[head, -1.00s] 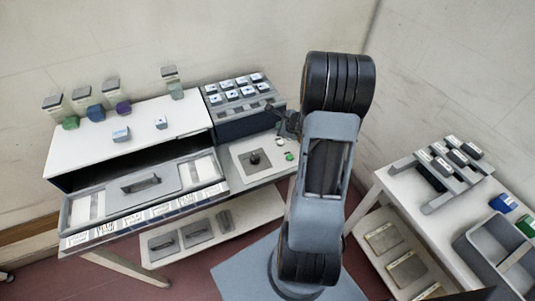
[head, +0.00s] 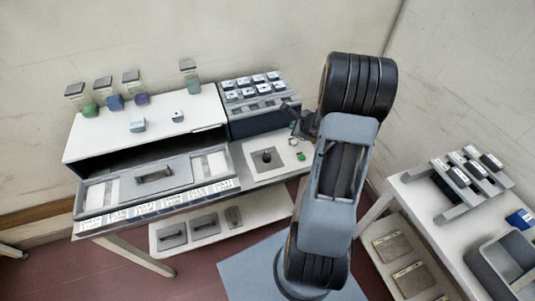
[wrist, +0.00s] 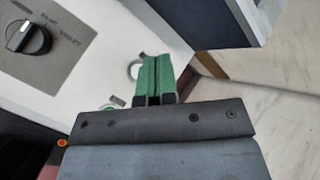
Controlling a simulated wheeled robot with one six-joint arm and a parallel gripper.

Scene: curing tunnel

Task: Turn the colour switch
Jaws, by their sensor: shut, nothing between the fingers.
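The colour switch is a black rotary knob (wrist: 28,38) on a grey plate (wrist: 60,62) at the upper left of the wrist view. Lettering that seems to read BLUE and VIOLET is beside it. In the head view the knob (head: 267,156) sits on the white panel right of the open drawer. My gripper (wrist: 154,62) is shut and empty, its green fingertips together. In the wrist view they are to the right of the knob, apart from it, over the panel's edge. In the head view the gripper is small and partly hidden by my arm.
A green button (head: 300,156) and a pale round fitting (head: 292,141) are right of the knob. A rack of labelled blocks (head: 254,95) stands behind. The open drawer (head: 155,188) is at left. A side table (head: 408,197) with a rack and bin is at right.

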